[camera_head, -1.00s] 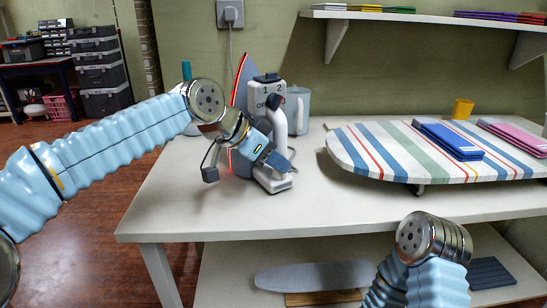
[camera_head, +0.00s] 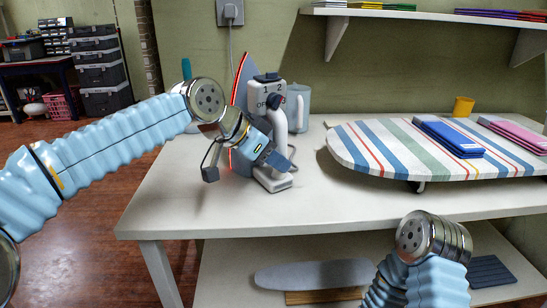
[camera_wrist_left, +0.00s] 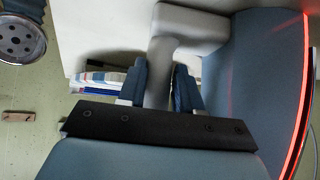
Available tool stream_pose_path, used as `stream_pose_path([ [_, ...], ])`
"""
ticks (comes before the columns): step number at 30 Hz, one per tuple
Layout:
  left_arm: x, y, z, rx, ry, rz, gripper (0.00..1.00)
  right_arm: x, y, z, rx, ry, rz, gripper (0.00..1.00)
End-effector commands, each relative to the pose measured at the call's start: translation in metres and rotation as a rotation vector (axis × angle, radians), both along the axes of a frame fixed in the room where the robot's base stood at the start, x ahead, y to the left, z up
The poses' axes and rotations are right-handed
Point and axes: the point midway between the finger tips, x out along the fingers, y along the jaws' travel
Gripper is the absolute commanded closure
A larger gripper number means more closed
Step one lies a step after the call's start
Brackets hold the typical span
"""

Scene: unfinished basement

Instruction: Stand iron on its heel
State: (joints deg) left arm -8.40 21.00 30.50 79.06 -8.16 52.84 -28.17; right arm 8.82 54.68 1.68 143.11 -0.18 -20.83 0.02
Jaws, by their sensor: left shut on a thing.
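The iron (camera_head: 272,180) has a blue-grey body, a pale handle and a sole edged in glowing red. In the head view it stands near upright on the white table, tip up and pale heel down. Whether the heel rests fully flat I cannot tell. My left gripper (camera_head: 274,159) reaches in from the left and is shut on the handle. In the left wrist view the handle (camera_wrist_left: 160,75) passes between the two blue fingers of the left gripper (camera_wrist_left: 162,88), with the red sole edge to the right. My right gripper is out of view; only its arm shows.
The white table (camera_head: 200,218) has free room in front of the iron. A striped ironing board (camera_head: 385,150) with folded blue (camera_head: 448,138) and pink cloths stands right. A yellow cup (camera_head: 463,107) is further back.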

Motion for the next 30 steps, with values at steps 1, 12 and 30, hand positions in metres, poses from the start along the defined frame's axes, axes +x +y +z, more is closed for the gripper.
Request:
stream_pose_path([
  [1, 0.0, 0.0, 0.003, -0.003, -0.007, -0.001, 1.0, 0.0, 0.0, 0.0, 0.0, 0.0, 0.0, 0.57],
  [12, 0.0, 0.0, 0.001, -0.001, -0.003, -0.001, 0.36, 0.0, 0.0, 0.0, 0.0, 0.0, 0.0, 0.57],
  [30, -0.026, 0.046, 0.052, 0.0, -0.003, 0.003, 0.36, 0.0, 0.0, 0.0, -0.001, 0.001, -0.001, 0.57],
])
